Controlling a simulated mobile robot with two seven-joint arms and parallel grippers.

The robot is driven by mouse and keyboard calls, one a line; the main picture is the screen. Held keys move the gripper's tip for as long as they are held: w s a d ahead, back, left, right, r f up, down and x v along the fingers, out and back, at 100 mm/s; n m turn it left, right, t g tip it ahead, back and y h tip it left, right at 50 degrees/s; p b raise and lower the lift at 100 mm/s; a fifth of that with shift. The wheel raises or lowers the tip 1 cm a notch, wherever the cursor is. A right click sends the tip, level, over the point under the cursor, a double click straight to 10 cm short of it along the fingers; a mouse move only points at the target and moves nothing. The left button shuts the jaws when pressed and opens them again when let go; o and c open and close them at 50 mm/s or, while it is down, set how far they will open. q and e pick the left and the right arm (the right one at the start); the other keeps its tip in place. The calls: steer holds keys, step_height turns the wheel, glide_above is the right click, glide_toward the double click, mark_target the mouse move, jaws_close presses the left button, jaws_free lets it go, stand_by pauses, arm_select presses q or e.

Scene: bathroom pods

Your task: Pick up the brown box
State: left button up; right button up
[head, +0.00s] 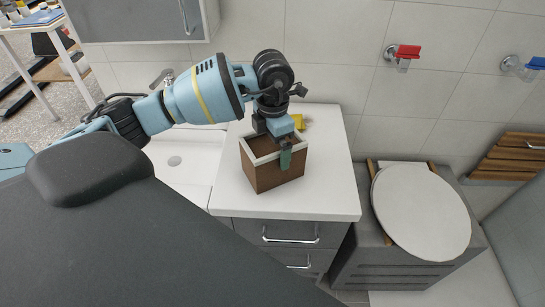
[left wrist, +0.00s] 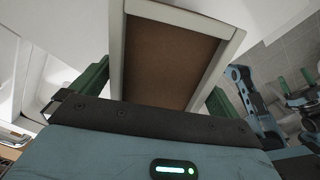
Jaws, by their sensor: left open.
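The brown box (head: 262,176) stands on the white counter, an open-topped box with a pale rim. In the left wrist view its pale rim and brown inside (left wrist: 170,55) fill the middle. My left gripper (head: 285,158) is over the box from above, with one green finger in front of the box's near side. In the left wrist view the green fingers of my left gripper (left wrist: 155,85) lie on either side of the box, spread apart. The gripper is open; whether a finger touches the box I cannot tell. My right gripper is not seen in the head view.
The white counter (head: 325,195) has free room right of the box. A small yellow thing (head: 298,122) stands behind the gripper. A sink (head: 180,165) with a faucet is to the left. A toilet with a white lid (head: 420,210) stands to the right. Drawers with handles are below the counter.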

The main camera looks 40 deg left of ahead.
arm_select(q)
steer(key=shift+c, duration=0.3)
steer(key=c, duration=1.1)
steer(key=shift+r, duration=0.15)
steer(key=shift+r, duration=0.25)
steer(key=r, duration=0.3)
steer(key=shift+d, duration=0.2)
steer(key=s+d, duration=0.2)
steer(key=d, duration=0.2)
steer(key=s+d, duration=0.2)
steer(key=d, duration=0.3)
steer(key=s+d+r+b, duration=0.1)
steer(key=s+d, duration=0.2)
steer(key=d, duration=0.2)
steer(key=shift+s+r, duration=0.1)
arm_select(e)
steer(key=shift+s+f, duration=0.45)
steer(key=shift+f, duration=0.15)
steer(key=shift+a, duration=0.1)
